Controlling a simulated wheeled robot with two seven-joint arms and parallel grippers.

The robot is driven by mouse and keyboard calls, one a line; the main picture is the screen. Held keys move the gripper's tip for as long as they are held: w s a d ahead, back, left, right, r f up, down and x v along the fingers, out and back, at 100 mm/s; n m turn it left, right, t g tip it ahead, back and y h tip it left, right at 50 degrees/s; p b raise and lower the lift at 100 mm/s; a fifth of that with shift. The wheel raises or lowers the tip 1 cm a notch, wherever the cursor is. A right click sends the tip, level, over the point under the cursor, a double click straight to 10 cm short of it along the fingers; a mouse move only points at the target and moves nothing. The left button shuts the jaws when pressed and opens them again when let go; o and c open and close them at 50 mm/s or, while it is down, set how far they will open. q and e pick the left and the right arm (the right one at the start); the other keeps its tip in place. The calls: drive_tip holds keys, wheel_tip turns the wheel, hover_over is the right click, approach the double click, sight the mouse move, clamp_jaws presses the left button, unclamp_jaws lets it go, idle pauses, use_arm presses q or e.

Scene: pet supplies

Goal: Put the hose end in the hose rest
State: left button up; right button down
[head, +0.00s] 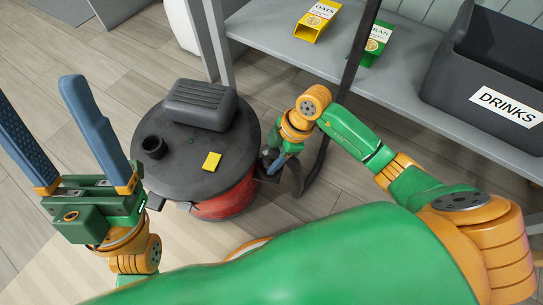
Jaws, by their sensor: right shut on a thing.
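A drum vacuum with a dark round lid (225,150) and a red body (225,203) stands on the floor. A short black round tube (153,147) rises from the left of its lid. My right gripper (276,163) is at the drum's right side, shut on the dark hose end, which it largely covers. My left gripper (40,92) is open and empty, left of the vacuum.
A grey shelf (270,38) at the back right holds a yellow oats box (312,25), a green bran box (368,52) and a dark bin labelled drinks (490,85). A dark upright pole (355,50) crosses the shelf's front. Wooden floor is clear at left.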

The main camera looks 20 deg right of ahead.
drive_tip(key=shift+c, duration=1.8)
unclamp_jaws()
